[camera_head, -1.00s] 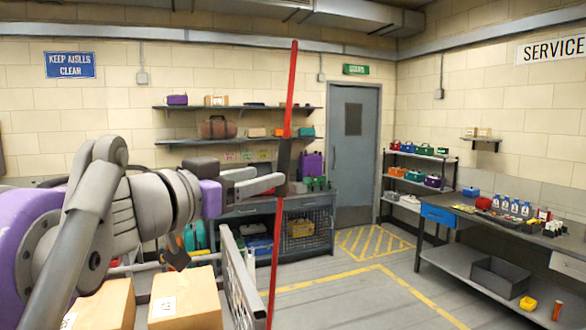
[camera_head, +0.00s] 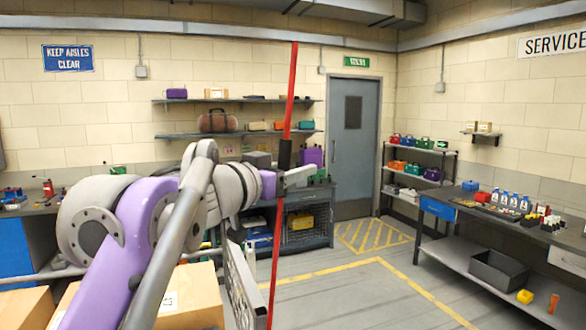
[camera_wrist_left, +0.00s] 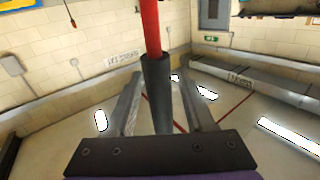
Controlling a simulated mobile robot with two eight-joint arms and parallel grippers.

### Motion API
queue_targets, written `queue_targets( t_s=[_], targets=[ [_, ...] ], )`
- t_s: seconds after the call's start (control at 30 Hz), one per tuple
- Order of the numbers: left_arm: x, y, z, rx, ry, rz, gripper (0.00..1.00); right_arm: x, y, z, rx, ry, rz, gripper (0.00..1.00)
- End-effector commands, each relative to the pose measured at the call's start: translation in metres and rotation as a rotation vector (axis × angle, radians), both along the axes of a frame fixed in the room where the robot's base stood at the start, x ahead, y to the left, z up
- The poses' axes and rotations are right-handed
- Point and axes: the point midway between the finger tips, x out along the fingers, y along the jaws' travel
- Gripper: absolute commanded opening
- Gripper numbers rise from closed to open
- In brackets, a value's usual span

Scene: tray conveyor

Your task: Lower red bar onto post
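The red bar (camera_head: 291,85) is long and thin and stands nearly upright, slightly tilted, at the middle of the head view. A dark sleeve (camera_head: 285,153) surrounds its middle. My left gripper (camera_head: 298,177) is at this sleeve. In the left wrist view the dark sleeve (camera_wrist_left: 157,90) lies between the two fingers of the left gripper (camera_wrist_left: 160,80), which look closed around it, and the red bar (camera_wrist_left: 151,25) runs up out of frame. The bar's lower end runs down to the bottom edge of the head view. I cannot make out the post. My right gripper is out of view.
A grey mesh panel (camera_head: 242,285) stands close beside the bar's lower part. Cardboard boxes (camera_head: 190,295) lie at the bottom left. A workbench (camera_head: 460,208) with bottles stands on the right, a shelf rack (camera_head: 408,172) behind it. The yellow-marked floor in between is clear.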

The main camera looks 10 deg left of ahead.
Motion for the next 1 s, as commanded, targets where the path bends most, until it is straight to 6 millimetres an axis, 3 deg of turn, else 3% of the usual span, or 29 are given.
queue_targets(
  t_s=[0.03,0.27,1.0],
  targets=[
    [-0.0001,0.0,0.0,0.0,0.0,0.0,0.43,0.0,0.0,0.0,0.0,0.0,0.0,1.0],
    [-0.0002,0.0001,0.0001,0.0,0.0,0.0,0.01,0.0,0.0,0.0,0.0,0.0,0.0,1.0],
    [-0.0003,0.0,0.0002,0.0,0.0,0.0,0.0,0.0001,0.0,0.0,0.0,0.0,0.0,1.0]
  ],
)
